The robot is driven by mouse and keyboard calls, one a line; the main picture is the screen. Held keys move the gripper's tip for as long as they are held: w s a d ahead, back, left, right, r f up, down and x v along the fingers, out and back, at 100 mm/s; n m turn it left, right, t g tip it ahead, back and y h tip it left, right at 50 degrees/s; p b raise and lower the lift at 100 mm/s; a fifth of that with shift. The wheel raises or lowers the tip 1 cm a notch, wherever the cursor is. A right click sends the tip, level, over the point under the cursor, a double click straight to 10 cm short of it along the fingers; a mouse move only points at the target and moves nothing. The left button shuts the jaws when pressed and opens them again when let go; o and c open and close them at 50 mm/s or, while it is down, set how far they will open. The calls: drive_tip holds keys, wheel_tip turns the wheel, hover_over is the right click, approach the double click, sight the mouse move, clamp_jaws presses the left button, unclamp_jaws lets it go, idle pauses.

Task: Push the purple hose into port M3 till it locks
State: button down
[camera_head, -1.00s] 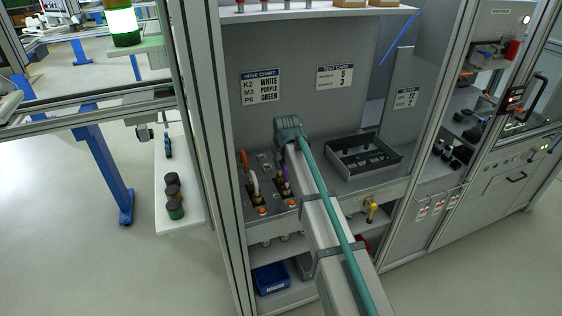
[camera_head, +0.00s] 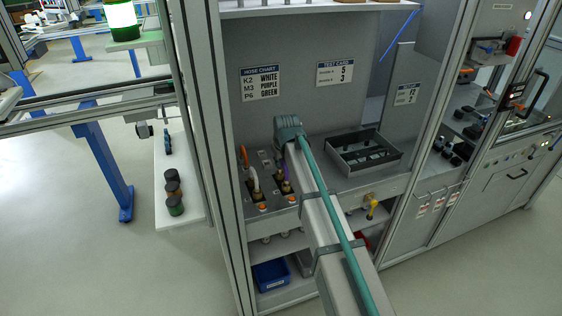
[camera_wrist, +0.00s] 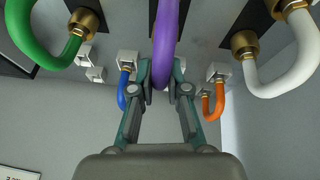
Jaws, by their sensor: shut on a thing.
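The purple hose (camera_wrist: 168,35) runs down from the top edge of the wrist view, where its upper end is cut off. My gripper (camera_wrist: 161,72) is shut on its lower part. In the head view a little of the purple hose (camera_head: 284,173) shows beside my arm, near a brass fitting (camera_head: 286,187). I cannot tell whether the hose end is seated in the port. The hose chart (camera_head: 261,83) lists M3 as purple. No port label is readable. My gripper is mostly hidden behind my arm in the head view.
A white hose (camera_wrist: 301,70) and a green hose (camera_wrist: 33,45) end in brass fittings on either side. Smaller blue (camera_wrist: 122,92) and orange (camera_wrist: 220,103) hoses sit in white blocks. A dark tray (camera_head: 386,160) stands right of my arm on the bench.

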drive_tip(key=shift+f, duration=0.35)
idle(0.3)
drive_tip(key=c, duration=1.1)
unclamp_jaws()
